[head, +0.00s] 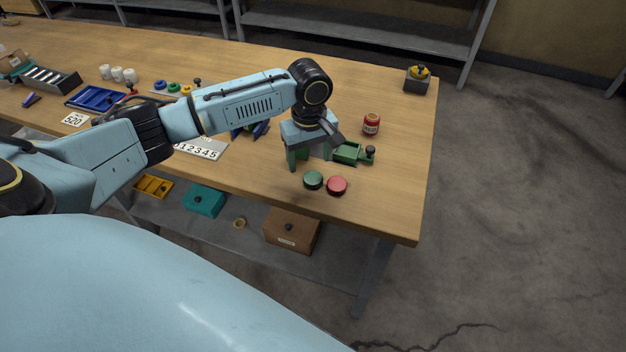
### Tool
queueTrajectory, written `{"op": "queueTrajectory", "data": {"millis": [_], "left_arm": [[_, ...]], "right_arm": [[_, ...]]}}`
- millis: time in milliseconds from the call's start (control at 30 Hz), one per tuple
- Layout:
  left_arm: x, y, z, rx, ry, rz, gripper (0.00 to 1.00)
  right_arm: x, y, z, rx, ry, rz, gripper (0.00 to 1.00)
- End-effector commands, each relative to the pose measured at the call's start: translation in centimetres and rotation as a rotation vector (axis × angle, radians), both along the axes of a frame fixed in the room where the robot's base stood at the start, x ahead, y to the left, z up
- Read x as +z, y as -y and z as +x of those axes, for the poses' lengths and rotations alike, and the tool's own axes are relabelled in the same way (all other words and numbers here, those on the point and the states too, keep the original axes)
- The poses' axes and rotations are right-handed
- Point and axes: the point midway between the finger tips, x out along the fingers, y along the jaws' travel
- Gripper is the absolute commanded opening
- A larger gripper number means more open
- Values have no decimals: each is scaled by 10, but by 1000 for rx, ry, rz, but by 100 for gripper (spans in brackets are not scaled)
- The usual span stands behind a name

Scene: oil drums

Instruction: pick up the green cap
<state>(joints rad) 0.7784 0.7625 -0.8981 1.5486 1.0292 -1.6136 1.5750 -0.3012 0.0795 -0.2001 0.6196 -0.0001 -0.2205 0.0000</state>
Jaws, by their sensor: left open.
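The green cap (313,180) is a round, flat-topped disc near the front edge of the wooden table (390,200). A similar red cap (337,186) sits close to its right. My left gripper (308,160) comes in from the left and points down, just behind the green cap in the picture. Its jaws are apart, and I see nothing held between them. The gap between its fingertips and the table cannot be told from this view. My right gripper is not in view.
A green tray (347,153) with a dark knob lies right of the gripper, with a red jar (371,124) behind it. A number plate (203,148) and a blue tray (96,98) lie left. The table's right front corner is clear.

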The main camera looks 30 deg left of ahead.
Motion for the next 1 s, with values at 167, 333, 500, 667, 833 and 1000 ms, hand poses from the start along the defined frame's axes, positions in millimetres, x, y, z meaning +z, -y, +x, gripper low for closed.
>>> {"op": "queueTrajectory", "data": {"millis": [167, 333, 500, 667, 833, 1000], "left_arm": [[-12, 1, 1, -1, 1, -1, 68], [-37, 5, 6, -2, -1, 1, 68], [-56, 5, 6, -2, 1, 2, 68], [-59, 5, 6, -2, 2, 1, 68], [-59, 5, 6, -2, 2, 1, 61], [-59, 5, 6, -3, 2, 1, 39]], "right_arm": [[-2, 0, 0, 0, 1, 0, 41], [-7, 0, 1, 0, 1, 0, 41], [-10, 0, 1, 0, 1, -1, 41], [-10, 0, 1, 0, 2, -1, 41], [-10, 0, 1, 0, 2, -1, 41], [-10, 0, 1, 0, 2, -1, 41]]}}
